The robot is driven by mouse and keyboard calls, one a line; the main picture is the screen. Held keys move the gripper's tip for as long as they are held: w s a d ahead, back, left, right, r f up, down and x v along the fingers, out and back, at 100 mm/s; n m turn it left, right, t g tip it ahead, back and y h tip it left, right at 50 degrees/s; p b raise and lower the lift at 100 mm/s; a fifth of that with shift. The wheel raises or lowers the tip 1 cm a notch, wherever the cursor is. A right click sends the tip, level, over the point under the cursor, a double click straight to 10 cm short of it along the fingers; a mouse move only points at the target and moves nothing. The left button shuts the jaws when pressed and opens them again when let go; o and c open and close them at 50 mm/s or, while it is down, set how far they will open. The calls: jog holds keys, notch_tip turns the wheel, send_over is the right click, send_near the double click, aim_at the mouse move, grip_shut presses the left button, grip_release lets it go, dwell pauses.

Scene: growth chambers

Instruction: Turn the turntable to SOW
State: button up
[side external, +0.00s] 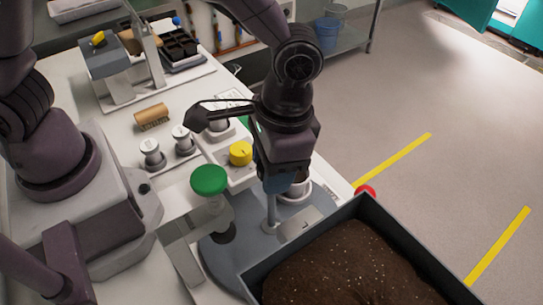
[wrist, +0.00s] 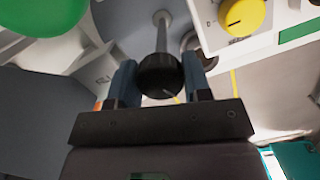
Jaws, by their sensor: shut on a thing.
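The turntable (side external: 221,262) is a grey disc low in the side view, partly covered by the soil tray and a green-topped post. A thin grey upright handle stem (side external: 271,214) rises from it. In the wrist view the stem (wrist: 162,32) ends in a black round knob (wrist: 160,75). My gripper (side external: 277,185) points down over the stem. Its blue fingers (wrist: 158,82) are shut on the knob, one on each side. A pale plate (side external: 300,222) lies by the stem. I cannot read a SOW mark in either view.
A dark tray of soil (side external: 345,275) stands close at the front right. A green round button (side external: 208,180) and a yellow dial (side external: 241,153) are left of my gripper. Several white-capped jars (side external: 152,153) stand farther left. Open floor lies to the right.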

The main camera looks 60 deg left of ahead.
jog(key=shift+n, duration=0.3)
jog(key=n+h, duration=0.1)
jog(key=n, duration=0.4)
jog(key=shift+n, duration=0.4)
jog(key=shift+d, duration=0.1)
jog(key=n, duration=0.3)
jog(key=n+h, duration=0.1)
jog(key=n, duration=0.2)
jog(key=shift+t, duration=0.3)
jog(key=o, duration=0.6)
jog(key=shift+r, duration=0.1)
jog(key=shift+r, duration=3.4)
